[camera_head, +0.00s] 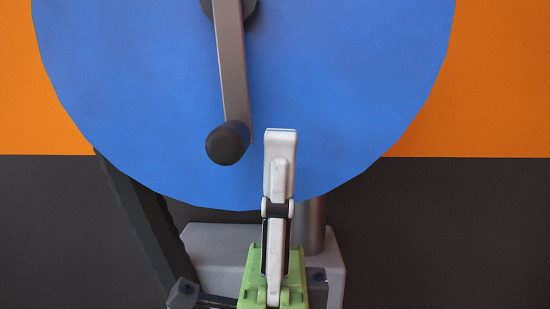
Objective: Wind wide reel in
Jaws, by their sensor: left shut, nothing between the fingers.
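The wide reel (130,90) shows as a large blue disc that fills the upper middle of the head view. Its top is cut off by the frame. A grey crank arm (232,70) hangs down from the dark hub (238,8), tilted slightly. A black knob handle (226,143) sits at its lower end. My left gripper (281,135) is shut and empty, pointing up in front of the lower part of the disc. Its tip is just right of the knob, with a small gap between them in the picture. My right gripper is not in view.
A grey base block (215,245) and a metal post (312,225) stand below the disc, partly hidden by my gripper. A black slanted strap or bar (140,215) runs down at the left. Behind is an orange and dark grey wall (480,80). The right side looks clear.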

